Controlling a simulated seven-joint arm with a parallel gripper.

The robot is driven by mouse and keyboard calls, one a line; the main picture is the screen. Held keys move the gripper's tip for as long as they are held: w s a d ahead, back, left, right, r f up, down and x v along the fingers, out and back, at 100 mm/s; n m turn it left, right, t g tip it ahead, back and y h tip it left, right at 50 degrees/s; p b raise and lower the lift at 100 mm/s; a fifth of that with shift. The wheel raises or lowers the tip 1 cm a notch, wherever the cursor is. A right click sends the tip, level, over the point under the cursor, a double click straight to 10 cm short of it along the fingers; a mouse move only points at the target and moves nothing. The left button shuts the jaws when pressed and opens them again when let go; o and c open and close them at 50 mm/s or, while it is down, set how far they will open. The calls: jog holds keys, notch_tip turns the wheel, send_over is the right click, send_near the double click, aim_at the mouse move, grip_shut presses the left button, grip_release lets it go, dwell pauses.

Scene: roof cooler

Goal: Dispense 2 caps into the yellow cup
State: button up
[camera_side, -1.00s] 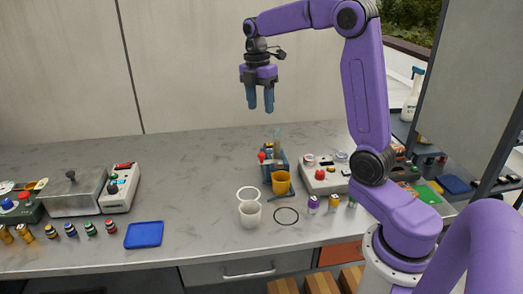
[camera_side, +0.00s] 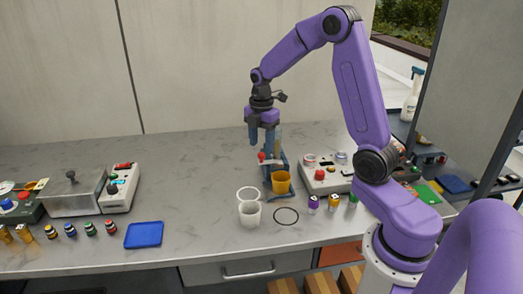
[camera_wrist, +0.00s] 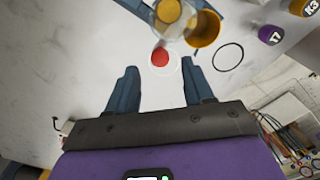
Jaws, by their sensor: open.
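The yellow cup (camera_side: 281,183) stands under the blue dispenser stand (camera_side: 285,167), and part of it shows in the wrist view (camera_wrist: 204,30). The dispenser has a clear tube (camera_side: 278,137) on top and a red knob (camera_side: 262,157) at its left side. In the wrist view the red knob (camera_wrist: 160,57) lies ahead of my fingers, a little above the gap between them. My gripper (camera_side: 262,142) points down, just above and beside the red knob, with its fingers apart and nothing between them (camera_wrist: 162,85). Whether a finger touches the stand cannot be told.
A control box (camera_side: 325,177) stands right of the dispenser. A blue tray (camera_side: 144,235) lies at left; the counter between is clear.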

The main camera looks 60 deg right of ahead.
aim_at(261, 154)
jog(key=shift+f, duration=1.75)
grip_shut()
jog(key=s+a, duration=0.4)
jog(key=shift+s+a, duration=0.3)
jog(key=shift+a, duration=0.05)
grip_release()
notch_tip(261, 154, up, 18)
jog(key=shift+f, duration=0.25)
